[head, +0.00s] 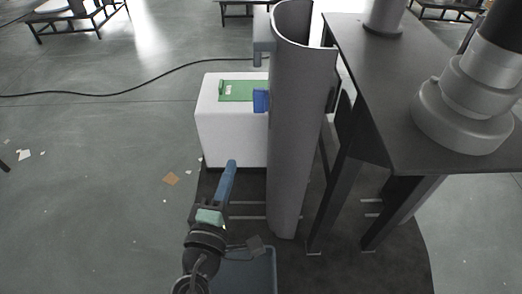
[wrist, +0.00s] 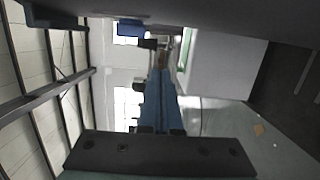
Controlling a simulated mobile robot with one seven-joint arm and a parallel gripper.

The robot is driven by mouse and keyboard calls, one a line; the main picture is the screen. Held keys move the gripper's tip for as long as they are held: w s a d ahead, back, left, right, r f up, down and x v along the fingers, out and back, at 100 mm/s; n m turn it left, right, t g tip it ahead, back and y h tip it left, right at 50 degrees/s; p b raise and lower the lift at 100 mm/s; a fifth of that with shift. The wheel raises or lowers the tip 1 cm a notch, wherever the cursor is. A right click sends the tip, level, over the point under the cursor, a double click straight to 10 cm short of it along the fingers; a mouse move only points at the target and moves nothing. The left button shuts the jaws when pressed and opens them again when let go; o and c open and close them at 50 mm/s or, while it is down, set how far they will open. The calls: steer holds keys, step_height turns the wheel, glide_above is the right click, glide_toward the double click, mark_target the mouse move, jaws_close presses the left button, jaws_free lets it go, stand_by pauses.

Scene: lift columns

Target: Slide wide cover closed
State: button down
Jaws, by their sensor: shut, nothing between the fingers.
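A white box (head: 230,130) stands left of a tall grey curved shell (head: 300,130). A green panel (head: 240,91) with a small raised tab lies on its top. A blue block (head: 261,101) sits at the panel's right end, partly behind the shell. I cannot tell which part is the wide cover. My gripper (head: 232,164) is shut and empty, its blue fingers in front of the box and left of the shell. In the wrist view the fingers (wrist: 158,75) point up the picture, with the box (wrist: 225,65) to their right and a blue block (wrist: 131,28) beyond to the left.
A dark table (head: 375,90) with metal legs stands right of the shell. A black cable (head: 130,93) runs across the floor at left. Small scraps, one brown (head: 171,179), lie on the open floor left of my arm.

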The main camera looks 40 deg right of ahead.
mark_target(280, 146)
steer(key=w+d+b, duration=0.2)
steer(key=w+d, duration=0.1)
steer(key=d, duration=0.7)
steer(key=shift+w+m+g+h, duration=0.3)
steer(key=shift+w+m+g, duration=0.1)
steer(key=shift+d+r, duration=0.1)
steer(key=shift+s+d+p, duration=0.3)
steer(key=shift+s+d, duration=0.35)
steer(key=shift+d, duration=0.25)
steer(key=shift+s+d+p, duration=0.3)
steer(key=shift+s+d, duration=0.3)
steer(key=shift+d, duration=0.3)
